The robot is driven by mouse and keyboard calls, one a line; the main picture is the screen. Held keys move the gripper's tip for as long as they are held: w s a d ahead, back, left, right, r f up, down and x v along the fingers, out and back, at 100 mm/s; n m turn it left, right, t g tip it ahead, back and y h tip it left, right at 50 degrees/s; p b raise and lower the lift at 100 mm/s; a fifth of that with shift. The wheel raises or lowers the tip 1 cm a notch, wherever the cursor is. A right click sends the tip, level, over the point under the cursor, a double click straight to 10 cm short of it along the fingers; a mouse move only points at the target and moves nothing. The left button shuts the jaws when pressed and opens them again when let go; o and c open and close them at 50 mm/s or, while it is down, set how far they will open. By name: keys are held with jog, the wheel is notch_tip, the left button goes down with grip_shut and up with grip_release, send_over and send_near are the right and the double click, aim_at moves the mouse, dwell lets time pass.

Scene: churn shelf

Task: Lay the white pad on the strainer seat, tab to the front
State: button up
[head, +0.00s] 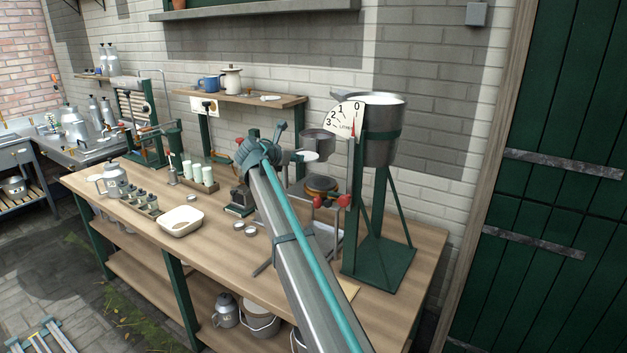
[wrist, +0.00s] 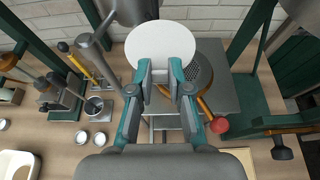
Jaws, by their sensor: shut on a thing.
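The white pad (wrist: 160,42) is a thin round disc held out beyond my gripper (wrist: 160,72) in the wrist view. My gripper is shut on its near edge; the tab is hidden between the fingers. The strainer seat (wrist: 203,66), a perforated grey disc with a brown rim, lies below and to the right of the pad. The pad hides its left part. In the head view, the pad (head: 308,156) shows as a small white sliver above the strainer seat (head: 322,186). I see a gap between them there. My gripper (head: 291,156) is partly hidden by my arm.
A green stand (head: 378,262) with a metal hopper (head: 384,130) rises at the right. A metal cup (head: 318,142) hangs behind the pad. A red knob (wrist: 219,125) sits near my right finger. A white tub (head: 181,222) and small lids stand on the bench's left.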

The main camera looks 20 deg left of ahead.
jog(key=d+f, duration=0.1)
jog(key=f, duration=0.1)
jog(key=w+d+f+p, duration=0.1)
jog(key=d+f, duration=0.1)
jog(key=w+d+f, duration=0.1)
jog(key=f, duration=0.1)
jog(key=shift+w+d+p, duration=0.2)
jog(key=shift+d+p, duration=0.1)
jog(key=shift+d, duration=0.1)
jog(key=shift+w+d+f+p, duration=0.15)
jog(key=shift+f+p, duration=0.15)
jog(key=shift+f, duration=1.35)
jog(key=shift+f, duration=0.2)
jog(key=o, duration=0.8)
jog(key=shift+r, duration=0.15)
jog(key=b+v, duration=0.2)
jog(key=v, duration=1)
jog(key=shift+b, duration=0.3)
